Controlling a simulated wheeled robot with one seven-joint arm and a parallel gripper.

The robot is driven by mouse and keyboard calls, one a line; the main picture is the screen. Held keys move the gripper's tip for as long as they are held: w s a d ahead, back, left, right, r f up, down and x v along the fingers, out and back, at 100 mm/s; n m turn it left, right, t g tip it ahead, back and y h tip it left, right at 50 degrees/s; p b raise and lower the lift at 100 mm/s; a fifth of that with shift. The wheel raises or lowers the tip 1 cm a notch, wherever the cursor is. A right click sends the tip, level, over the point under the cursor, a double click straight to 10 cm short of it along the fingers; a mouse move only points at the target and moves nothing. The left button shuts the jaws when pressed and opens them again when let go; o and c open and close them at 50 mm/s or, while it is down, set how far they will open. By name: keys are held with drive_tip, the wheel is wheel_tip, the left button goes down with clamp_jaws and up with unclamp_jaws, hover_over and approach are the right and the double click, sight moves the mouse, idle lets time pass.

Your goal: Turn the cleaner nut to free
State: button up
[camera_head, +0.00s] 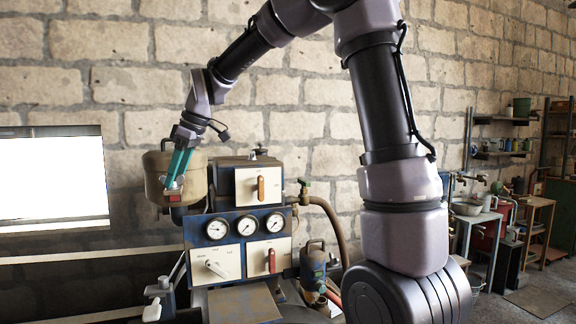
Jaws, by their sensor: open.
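The tan canister (156,166), which looks like the air cleaner, stands at the upper left of the engine. A small part sticks up at its top left, beside my wrist; I cannot tell whether it is the cleaner nut. My gripper (175,183) has teal fingers pointing down, and they overlap the front of the canister in the picture. The fingers are open, though the gap between them is hard to see. I cannot tell whether they touch the canister. A small red and pale spot shows at the fingertips. No turned nut can be made out.
A blue panel with several gauges (247,225) and white switch plates (215,263) sits right of and below the canister. A brown hose (330,222) curves at its right. A bright window (50,178) is at left. Shelves and a cluttered bench (478,217) stand far right.

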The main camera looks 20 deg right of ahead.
drive_tip(key=m, duration=0.2)
drive_tip(key=m+t, duration=0.1)
drive_tip(key=m+h, duration=0.1)
drive_tip(key=m, duration=0.1)
drive_tip(key=shift+s+a+m+t, duration=0.2)
drive_tip(key=shift+s+m+t, duration=0.1)
drive_tip(key=shift+t, duration=0.1)
drive_tip(key=shift+r+m, duration=0.25)
drive_tip(key=shift+m, duration=0.05)
drive_tip(key=v, duration=1)
drive_tip(key=s+d+f+m+t, duration=0.1)
drive_tip(key=s+d+f+m, duration=0.2)
drive_tip(key=d, duration=0.7)
drive_tip(key=s+d+f+m+t+h, duration=0.1)
drive_tip(key=s+d+f+m+t, duration=0.1)
drive_tip(key=s+d+m, duration=0.6)
drive_tip(key=s+d, duration=0.2)
drive_tip(key=s, duration=0.2)
drive_tip(key=shift+s+d+f, duration=0.3)
drive_tip(key=shift+f, duration=0.1)
drive_tip(key=shift+c, duration=1.2)
